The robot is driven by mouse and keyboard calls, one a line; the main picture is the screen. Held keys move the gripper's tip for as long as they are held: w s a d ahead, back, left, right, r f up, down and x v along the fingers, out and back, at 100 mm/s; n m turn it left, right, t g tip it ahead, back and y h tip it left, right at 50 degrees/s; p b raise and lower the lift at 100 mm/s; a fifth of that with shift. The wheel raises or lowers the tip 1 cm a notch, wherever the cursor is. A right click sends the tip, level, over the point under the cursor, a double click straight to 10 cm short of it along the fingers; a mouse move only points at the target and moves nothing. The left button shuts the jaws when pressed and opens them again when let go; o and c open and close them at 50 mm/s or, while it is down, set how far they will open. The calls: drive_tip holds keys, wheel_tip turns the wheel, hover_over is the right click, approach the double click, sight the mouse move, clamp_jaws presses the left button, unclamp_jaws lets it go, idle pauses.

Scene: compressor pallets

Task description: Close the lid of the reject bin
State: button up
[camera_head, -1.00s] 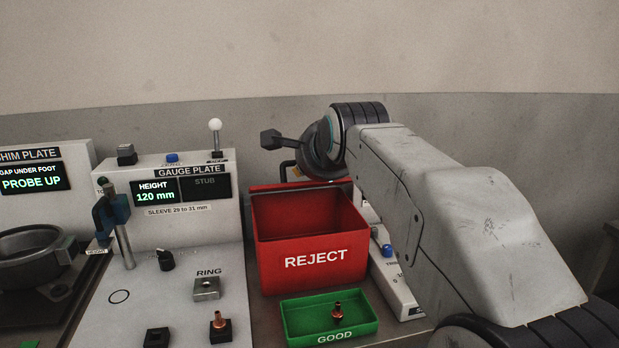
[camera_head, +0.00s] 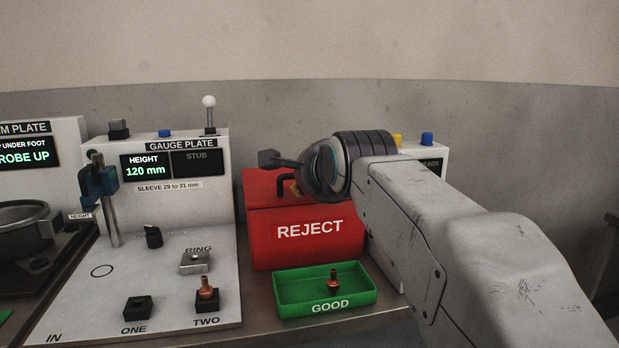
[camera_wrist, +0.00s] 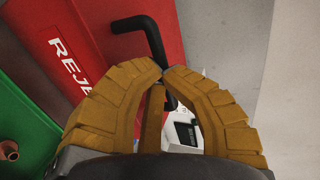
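The red reject bin (camera_head: 310,250) stands on the bench behind the green tray. Its red lid (camera_head: 262,187) lies over the bin's top and hides the inside. I cannot tell whether a small gap is left at the rim. A black bent handle (camera_head: 284,184) stands on the lid; it also shows in the wrist view (camera_wrist: 153,38). My gripper (camera_wrist: 166,72) has its tan fingertips closed together on the handle's bar, which shows on both sides of the tips. In the head view my wrist hides the fingers and the lid's right part.
The green GOOD tray (camera_head: 290,307) with a copper fitting (camera_head: 333,281) sits in front of the bin. The gauge plate station (camera_head: 185,185) with a white-knobbed lever (camera_head: 209,115) stands close at left. Another panel (camera_head: 433,155) with coloured buttons is behind my arm.

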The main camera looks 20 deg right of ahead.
drive_tip(key=o, duration=0.5)
drive_tip(key=shift+w+d+f, duration=0.15)
drive_tip(key=shift+w+f, duration=0.05)
drive_tip(key=shift+f, duration=0.15)
drive_tip(key=shift+s+r, duration=0.1)
drive_tip(key=shift+r, duration=0.05)
drive_tip(key=shift+s+r, duration=0.1)
drive_tip(key=shift+s, duration=0.05)
drive_tip(key=v, duration=1.1)
drive_tip(key=shift+s+r, duration=0.15)
drive_tip(key=shift+s, duration=0.05)
